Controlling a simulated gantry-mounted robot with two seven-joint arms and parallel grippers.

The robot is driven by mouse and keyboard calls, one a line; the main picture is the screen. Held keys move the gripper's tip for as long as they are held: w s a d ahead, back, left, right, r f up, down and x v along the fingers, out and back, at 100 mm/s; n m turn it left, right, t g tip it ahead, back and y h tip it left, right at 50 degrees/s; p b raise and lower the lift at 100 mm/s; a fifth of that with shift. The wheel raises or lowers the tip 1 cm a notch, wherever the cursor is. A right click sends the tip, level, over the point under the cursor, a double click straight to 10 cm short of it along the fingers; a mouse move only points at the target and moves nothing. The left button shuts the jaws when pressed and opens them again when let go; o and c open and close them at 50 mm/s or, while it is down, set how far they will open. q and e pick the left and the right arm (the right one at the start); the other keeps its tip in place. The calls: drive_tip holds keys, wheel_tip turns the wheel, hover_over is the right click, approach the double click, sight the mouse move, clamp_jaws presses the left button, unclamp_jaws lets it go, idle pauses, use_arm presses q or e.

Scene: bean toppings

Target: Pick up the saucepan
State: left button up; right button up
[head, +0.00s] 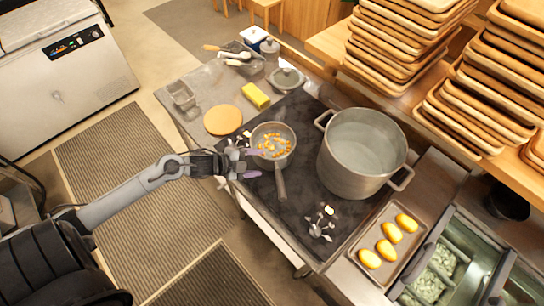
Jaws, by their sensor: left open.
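The saucepan (285,157) is a small grey metal pan on the dark stovetop, left of the large pot. Orange-brown beans (272,146) lie inside it. Its dark handle (280,184) points toward the bottom of the picture. My left gripper (256,163) comes in from the left and is open, with purple fingertips. The fingertips are at the pan's lower left, left of the handle, and the handle is not between them. I cannot tell whether a fingertip touches the pan. My right gripper is not in view.
A large pot (341,178) of liquid stands close on the saucepan's right. A burner (320,223) shows bare below. A tray (356,246) with yellow items is at lower right. A yellow sponge (256,96), a round board (222,120) and a lidded pot (287,80) are behind.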

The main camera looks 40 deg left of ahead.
sight(274, 162)
use_arm(q)
drive_tip(key=x, duration=0.3)
drive_tip(key=shift+w, duration=0.15)
drive_tip(key=shift+d+x, duration=0.2)
drive_tip(key=shift+x, duration=2.7)
clamp_jaws()
drive_tip(key=shift+f, duration=0.1)
drive_tip(key=shift+s+a+f, duration=0.1)
drive_tip(key=shift+s, duration=0.15)
drive_tip(key=shift+w, duration=0.1)
